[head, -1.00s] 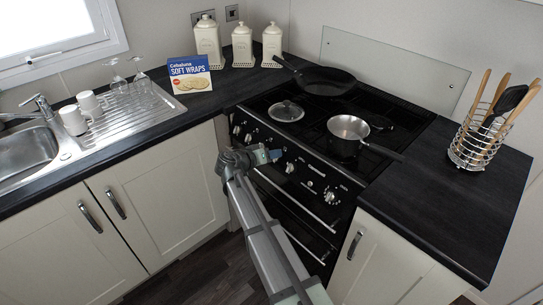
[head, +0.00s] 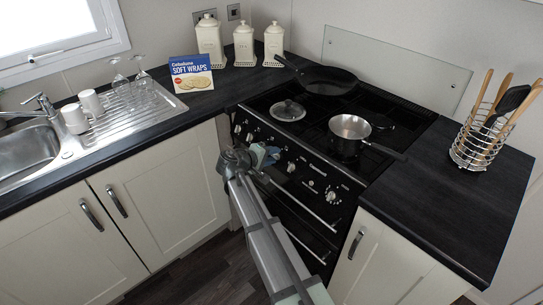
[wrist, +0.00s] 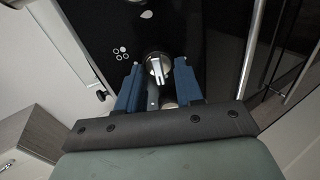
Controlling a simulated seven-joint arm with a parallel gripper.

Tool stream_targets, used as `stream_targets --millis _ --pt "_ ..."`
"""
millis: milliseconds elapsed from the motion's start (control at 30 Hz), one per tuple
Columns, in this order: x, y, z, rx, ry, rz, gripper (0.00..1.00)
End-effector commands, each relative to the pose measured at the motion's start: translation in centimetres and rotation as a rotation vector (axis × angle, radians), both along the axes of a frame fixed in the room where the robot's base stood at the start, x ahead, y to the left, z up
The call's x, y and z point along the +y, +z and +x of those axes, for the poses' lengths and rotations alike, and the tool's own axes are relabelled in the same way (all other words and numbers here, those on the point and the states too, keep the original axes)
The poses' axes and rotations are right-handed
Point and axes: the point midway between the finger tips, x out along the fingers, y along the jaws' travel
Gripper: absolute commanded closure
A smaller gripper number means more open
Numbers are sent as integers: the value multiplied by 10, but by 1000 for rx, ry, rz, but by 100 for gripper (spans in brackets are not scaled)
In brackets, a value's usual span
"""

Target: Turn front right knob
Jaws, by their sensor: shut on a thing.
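The black stove front (head: 318,176) has a row of silver knobs along its upper panel. In the wrist view a silver knob (wrist: 158,68) with a raised pointer bar sits between the two blue fingers of my gripper (wrist: 158,72). A printed mark of small circles (wrist: 121,53) is beside this knob. In the head view my gripper (head: 266,156) is at the left-middle of the knob row and is shut on that knob. The gripper hides the knob there. Another knob (head: 291,167) shows just right of it.
A steel saucepan (head: 349,128), a frying pan (head: 326,80) and a glass lid (head: 287,110) are on the hob. Oven handles (head: 305,209) run below the knobs. A utensil rack (head: 468,151) stands on the right counter. Floor (head: 215,272) is free in front.

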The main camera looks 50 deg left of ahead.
Motion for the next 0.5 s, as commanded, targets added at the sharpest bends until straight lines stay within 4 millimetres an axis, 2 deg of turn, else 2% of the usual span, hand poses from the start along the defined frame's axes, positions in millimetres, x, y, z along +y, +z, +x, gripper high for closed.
stream_targets --millis 500 --pt "0 0 0 -1 24 -53 94"
